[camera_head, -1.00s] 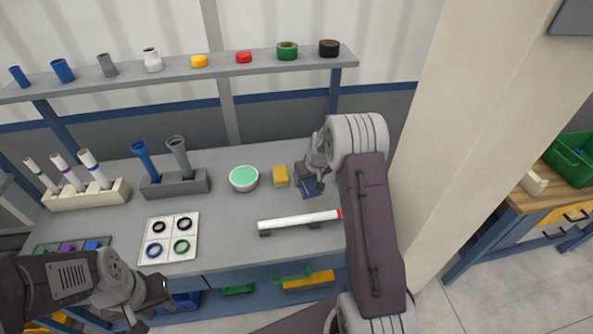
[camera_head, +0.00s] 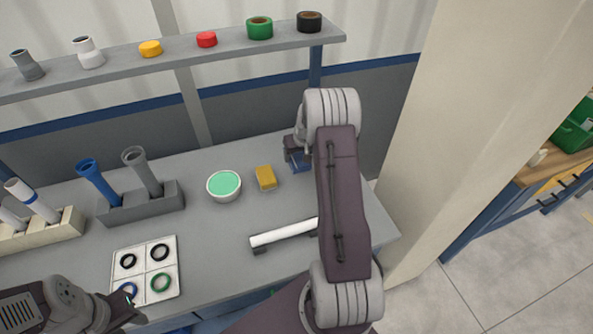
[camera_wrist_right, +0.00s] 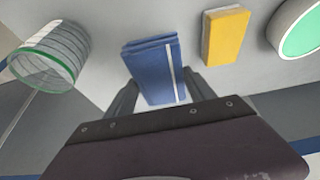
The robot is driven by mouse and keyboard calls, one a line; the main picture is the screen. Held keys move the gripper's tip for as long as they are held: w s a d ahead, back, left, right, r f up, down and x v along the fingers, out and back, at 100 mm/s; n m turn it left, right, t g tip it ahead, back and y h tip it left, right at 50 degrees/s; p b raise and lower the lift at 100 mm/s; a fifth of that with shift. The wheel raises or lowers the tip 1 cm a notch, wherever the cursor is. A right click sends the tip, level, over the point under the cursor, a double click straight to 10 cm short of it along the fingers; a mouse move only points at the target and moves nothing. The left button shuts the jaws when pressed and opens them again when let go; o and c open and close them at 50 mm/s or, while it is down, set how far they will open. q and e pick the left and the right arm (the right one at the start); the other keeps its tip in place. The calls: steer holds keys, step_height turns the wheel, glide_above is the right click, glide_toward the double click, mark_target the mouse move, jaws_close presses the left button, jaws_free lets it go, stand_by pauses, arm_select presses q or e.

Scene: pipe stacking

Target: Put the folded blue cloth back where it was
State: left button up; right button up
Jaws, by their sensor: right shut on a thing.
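The folded blue cloth (camera_wrist_right: 155,72) is between the fingers of my right gripper (camera_wrist_right: 160,88) in the right wrist view, with a pale stripe along one side. In the head view a small part of the cloth (camera_head: 299,161) shows below my right gripper (camera_head: 296,147), to the right of the yellow sponge (camera_head: 266,178). I cannot tell whether the cloth touches the bench. My left gripper (camera_head: 130,308) is at the lower left, near the white ring card; its fingers are too small to read.
A bowl with green contents (camera_head: 224,186) stands left of the sponge. A white pipe (camera_head: 284,232) lies on supports in front. A clear ribbed cylinder with a green band (camera_wrist_right: 45,65) stands left of the cloth in the wrist view. A pillar (camera_head: 460,130) is at the right.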

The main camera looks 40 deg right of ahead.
mark_target(299, 158)
step_height(299, 158, down, 3)
steer(key=shift+w+d+r, duration=0.1)
steer(key=shift+w, duration=0.05)
steer(key=shift+s+f, duration=0.2)
steer(key=shift+s, duration=0.05)
step_height(299, 158, down, 3)
steer(key=shift+r, duration=0.1)
steer(key=shift+w+f, duration=0.2)
steer(key=shift+f, duration=0.1)
steer(key=shift+s+f+b, duration=0.15)
steer(key=shift+b, duration=0.3)
steer(key=o, duration=1.2)
